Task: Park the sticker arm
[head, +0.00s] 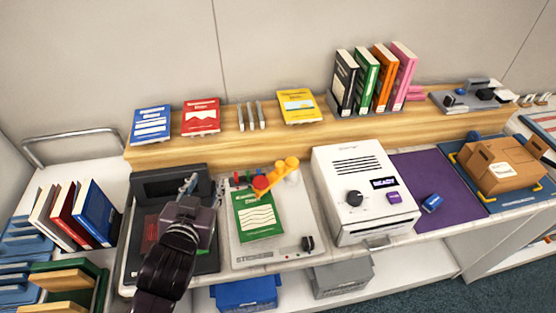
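The sticker arm (277,173) is orange with a red knob at its left end. It slants over the back of a white sticker station (288,222), its right end near a pale round post. A green book (258,214) lies flat on the station, partly below the arm. My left gripper (204,186) is to the left of the station, over a dark device, with its fingers apart and nothing seen between them. It looks apart from the sticker arm. My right gripper is not in view.
A white boxy machine (366,188) stands right of the station. Beyond it are a purple mat (408,172) and a cardboard box (503,168). A wooden shelf (220,139) with books runs behind. Upright books (75,216) stand at left.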

